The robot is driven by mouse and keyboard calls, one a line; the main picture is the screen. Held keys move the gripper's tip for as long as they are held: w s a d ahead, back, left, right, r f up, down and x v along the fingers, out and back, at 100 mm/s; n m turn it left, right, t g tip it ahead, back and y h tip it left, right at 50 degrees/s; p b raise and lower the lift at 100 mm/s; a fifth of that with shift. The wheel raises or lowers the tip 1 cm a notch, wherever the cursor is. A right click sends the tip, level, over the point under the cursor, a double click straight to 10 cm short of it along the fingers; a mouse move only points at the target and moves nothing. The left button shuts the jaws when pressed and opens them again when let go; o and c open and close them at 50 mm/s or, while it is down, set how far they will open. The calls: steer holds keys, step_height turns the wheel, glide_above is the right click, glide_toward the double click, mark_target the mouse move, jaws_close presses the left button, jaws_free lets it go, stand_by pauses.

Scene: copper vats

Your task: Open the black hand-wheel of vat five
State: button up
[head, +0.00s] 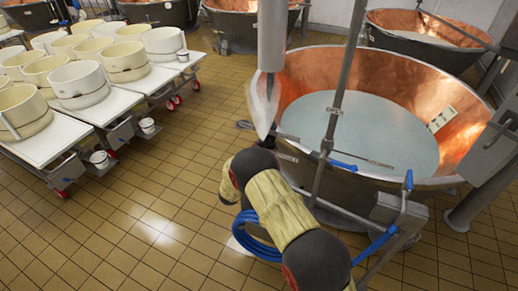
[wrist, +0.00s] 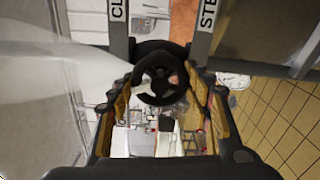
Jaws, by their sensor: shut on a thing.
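The black hand-wheel (wrist: 160,87) is in the middle of the wrist view, a round ring with a hub. My gripper (wrist: 160,94) has one yellowish finger on each side of it and is shut on its rim. A large copper-lined vat (head: 430,80) holding pale liquid stands just beyond my arm. Which vat number it bears cannot be read.
A blue-handled pipe (head: 408,182) and a blue hose (head: 250,236) are near my arm. Carts with cream tubs (head: 80,85) stand at left. Tiled floor (head: 170,190) between is clear.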

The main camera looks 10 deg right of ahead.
steer(key=shift+f+n, duration=0.1)
steer(key=shift+n, duration=0.4)
steer(key=o, duration=1.2)
steer(key=v, duration=1.2)
